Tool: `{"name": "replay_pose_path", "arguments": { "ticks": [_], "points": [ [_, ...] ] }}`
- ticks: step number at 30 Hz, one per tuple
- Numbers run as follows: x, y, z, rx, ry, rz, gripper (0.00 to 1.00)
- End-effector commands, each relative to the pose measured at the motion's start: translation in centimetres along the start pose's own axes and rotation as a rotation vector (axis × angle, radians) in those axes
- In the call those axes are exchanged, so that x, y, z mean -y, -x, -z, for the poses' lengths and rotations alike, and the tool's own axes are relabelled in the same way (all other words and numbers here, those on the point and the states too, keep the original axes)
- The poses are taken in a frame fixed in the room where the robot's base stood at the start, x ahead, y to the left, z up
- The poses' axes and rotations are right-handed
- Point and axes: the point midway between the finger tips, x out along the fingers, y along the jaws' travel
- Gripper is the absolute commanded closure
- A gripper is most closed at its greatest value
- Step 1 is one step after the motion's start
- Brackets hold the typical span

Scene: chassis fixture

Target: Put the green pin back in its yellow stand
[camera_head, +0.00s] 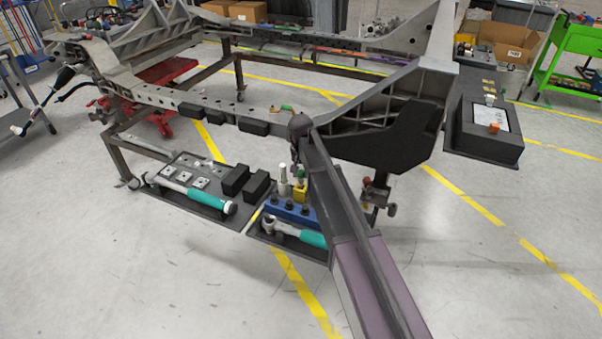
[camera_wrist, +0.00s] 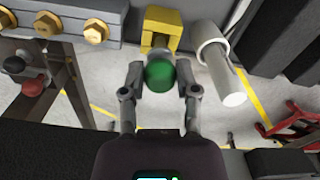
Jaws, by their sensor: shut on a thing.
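The green pin (camera_wrist: 160,74) shows its round green head between the two fingertips of my gripper (camera_wrist: 160,82) in the wrist view. My gripper is shut on it. The yellow stand (camera_wrist: 161,20) is just beyond the pin, and the head partly covers it. In the head view the pin's green top (camera_head: 300,170) shows just above the yellow stand (camera_head: 300,191), below my gripper (camera_head: 297,158). The pin's lower part is hidden, so I cannot tell whether it sits in the stand or is just above it.
A pale cylinder (camera_wrist: 216,62) stands close to the right of the stand in the wrist view. A blue block with dark holes (camera_head: 290,209) and a teal-handled tool (camera_head: 300,234) lie near the stand. The chassis frame (camera_head: 385,115) rises close behind my arm.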

Motion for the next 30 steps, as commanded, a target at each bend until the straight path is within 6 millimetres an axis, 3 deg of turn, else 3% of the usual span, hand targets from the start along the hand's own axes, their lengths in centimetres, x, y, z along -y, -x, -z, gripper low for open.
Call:
{"name": "replay_pose_path", "arguments": {
  "ticks": [30],
  "points": [
    [0.06,-0.98,-0.03,0.0,0.001,0.0,1.0]
  ]
}}
